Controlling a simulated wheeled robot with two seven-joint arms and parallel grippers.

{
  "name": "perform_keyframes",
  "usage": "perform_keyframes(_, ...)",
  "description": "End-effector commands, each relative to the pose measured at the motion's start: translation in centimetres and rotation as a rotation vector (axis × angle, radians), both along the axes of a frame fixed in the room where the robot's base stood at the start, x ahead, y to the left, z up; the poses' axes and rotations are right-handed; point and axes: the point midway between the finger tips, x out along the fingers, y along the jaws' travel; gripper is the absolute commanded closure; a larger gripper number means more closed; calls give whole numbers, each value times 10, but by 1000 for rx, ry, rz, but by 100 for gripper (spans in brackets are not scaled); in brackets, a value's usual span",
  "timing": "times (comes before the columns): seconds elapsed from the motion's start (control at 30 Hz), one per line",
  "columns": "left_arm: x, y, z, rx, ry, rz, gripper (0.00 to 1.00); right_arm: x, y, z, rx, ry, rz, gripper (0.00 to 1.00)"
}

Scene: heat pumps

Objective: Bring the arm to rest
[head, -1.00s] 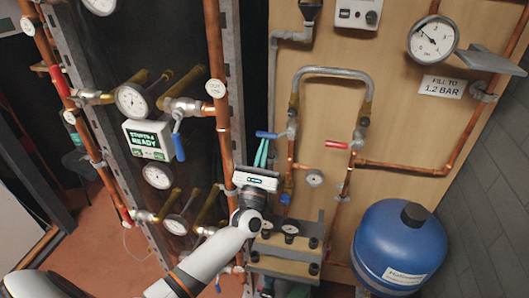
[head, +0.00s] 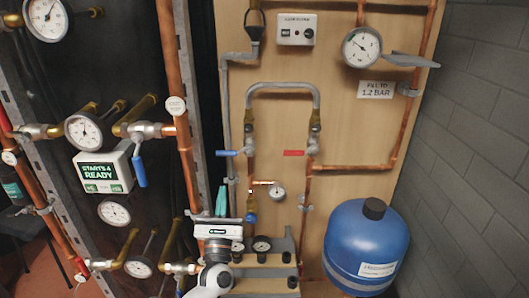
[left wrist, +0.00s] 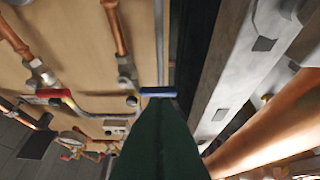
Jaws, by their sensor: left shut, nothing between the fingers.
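My left gripper (head: 221,200) is low in the middle of the head view, with its green fingers together and pointing up. It is shut and empty. It stands in front of the wooden panel's left edge, below the blue lever valve (head: 228,153), and looks apart from it. In the left wrist view the dark green fingers (left wrist: 158,135) fill the lower middle, with the blue lever (left wrist: 158,92) seen just past their tips. My right gripper is not in view.
The wooden panel (head: 285,60) carries a grey hose loop, a red lever (head: 293,153) and gauges. A blue tank (head: 350,245) stands at the right. Copper pipes, a metal upright and a white box (head: 104,171) are at the left. Small gauges stand close to my gripper.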

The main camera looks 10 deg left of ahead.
Motion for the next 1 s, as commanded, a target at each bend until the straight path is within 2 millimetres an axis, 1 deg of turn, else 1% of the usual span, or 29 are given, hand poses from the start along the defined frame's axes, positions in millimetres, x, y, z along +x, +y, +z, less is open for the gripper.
perform_keyframes(0.07,-1,-4,-1,26,15,-4,100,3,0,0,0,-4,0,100)
perform_keyframes(0.13,-4,-14,-6,106,58,-10,100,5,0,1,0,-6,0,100)
perform_keyframes(0.17,-6,-22,-9,163,85,-15,100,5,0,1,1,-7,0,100)
perform_keyframes(0.23,-14,-43,-21,348,167,-29,100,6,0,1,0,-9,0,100)
perform_keyframes(0.27,-19,-54,-27,448,205,-36,100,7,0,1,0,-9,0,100)
perform_keyframes(0.3,-28,-68,-37,600,256,-46,100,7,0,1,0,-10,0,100)
perform_keyframes(0.37,-43,-88,-55,848,327,-65,100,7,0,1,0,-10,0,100)
perform_keyframes(0.4,-55,-100,-68,1018,366,-81,100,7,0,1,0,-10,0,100)
perform_keyframes(0.47,-76,-113,-88,1275,414,-108,100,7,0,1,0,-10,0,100)
perform_keyframes(0.5,-91,-118,-102,1447,437,-129,100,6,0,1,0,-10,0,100)
perform_keyframes(0.57,-115,-122,-123,1704,462,-175,100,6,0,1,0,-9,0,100)
perform_keyframes(0.6,-133,-122,-135,1872,471,-210,100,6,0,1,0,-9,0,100)
perform_keyframes(0.67,-159,-119,-152,2103,471,-275,100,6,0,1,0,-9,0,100)
perform_keyframes(0.7,-175,-115,-161,2235,465,-322,100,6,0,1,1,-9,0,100)
perform_keyframes(0.8,-209,-103,-177,2489,438,-437,100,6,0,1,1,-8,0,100)
perform_keyframes(0.9,-238,-92,-186,2673,399,-551,100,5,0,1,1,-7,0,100)
perform_keyframes(1.0,-264,-80,-191,2813,353,-667,100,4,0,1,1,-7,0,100)
